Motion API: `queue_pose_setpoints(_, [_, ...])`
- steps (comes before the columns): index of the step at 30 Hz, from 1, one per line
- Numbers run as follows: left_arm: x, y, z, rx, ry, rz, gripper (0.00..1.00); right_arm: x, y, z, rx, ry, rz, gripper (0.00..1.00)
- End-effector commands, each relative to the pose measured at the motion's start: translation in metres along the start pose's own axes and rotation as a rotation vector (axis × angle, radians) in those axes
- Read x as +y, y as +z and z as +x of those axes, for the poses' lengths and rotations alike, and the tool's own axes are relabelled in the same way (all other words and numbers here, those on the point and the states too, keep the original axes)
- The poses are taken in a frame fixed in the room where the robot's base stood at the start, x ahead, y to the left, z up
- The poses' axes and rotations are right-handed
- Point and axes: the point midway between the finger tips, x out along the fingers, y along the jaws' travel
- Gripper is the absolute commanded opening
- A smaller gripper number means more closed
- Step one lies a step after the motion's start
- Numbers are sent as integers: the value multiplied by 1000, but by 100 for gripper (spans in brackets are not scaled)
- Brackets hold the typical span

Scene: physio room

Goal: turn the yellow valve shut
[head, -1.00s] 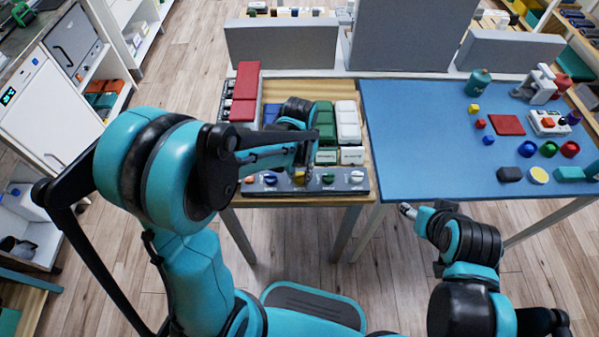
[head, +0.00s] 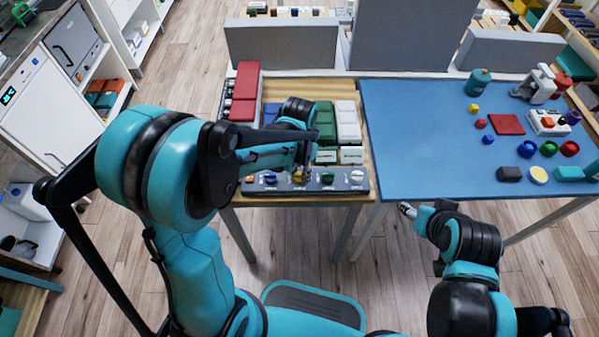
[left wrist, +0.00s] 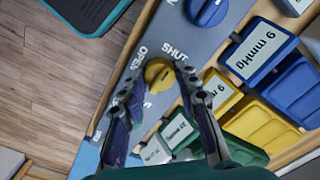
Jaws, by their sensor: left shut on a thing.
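The yellow valve (left wrist: 158,72) is a round knob on a grey panel (left wrist: 233,17), with the words OPEN and SHUT printed beside it in the left wrist view. My left gripper (left wrist: 160,84) has its two dark fingers on either side of the knob and is shut on it. In the head view my left gripper (head: 302,176) reaches down to the front panel, and a little yellow of the valve (head: 298,179) shows at its fingertips. The knob's exact pointing is hard to read. My right gripper (head: 408,210) hangs by the blue table's front edge, away from the panel; its jaws are too small to read.
A blue knob (head: 270,178), a green knob (head: 328,178) and a white knob (head: 356,176) share the panel. Labelled blue, yellow, green and white bins stand behind it. The blue table (head: 420,130) at right holds several small objects.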

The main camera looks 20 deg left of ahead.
Motion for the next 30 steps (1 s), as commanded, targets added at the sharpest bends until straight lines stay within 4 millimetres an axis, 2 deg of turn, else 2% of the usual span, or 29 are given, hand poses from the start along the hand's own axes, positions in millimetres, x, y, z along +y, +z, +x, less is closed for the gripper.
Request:
queue_pose_setpoints(5, [1,1,1,-1,2,1,2,0,0,0,0,0,0,52])
queue_pose_setpoints(6, [1,1,1,-1,2,0,39,0,0,0,0,0,0,52])
queue_pose_setpoints(8, [1,1,1,-1,2,0,52,0,0,0,0,0,0,52])
queue_pose_setpoints(17, [0,0,0,0,1,-1,52,0,0,0,0,0,0,52])
queue_pose_setpoints(20, [0,0,-7,0,1,-1,52,0,0,0,0,0,0,52])
queue_pose_setpoints(23, [0,0,-22,0,1,-1,52,0,0,0,0,0,0,52])
queue_pose_setpoints(30, [0,0,-74,-1,1,-1,52,0,0,0,0,0,0,52])
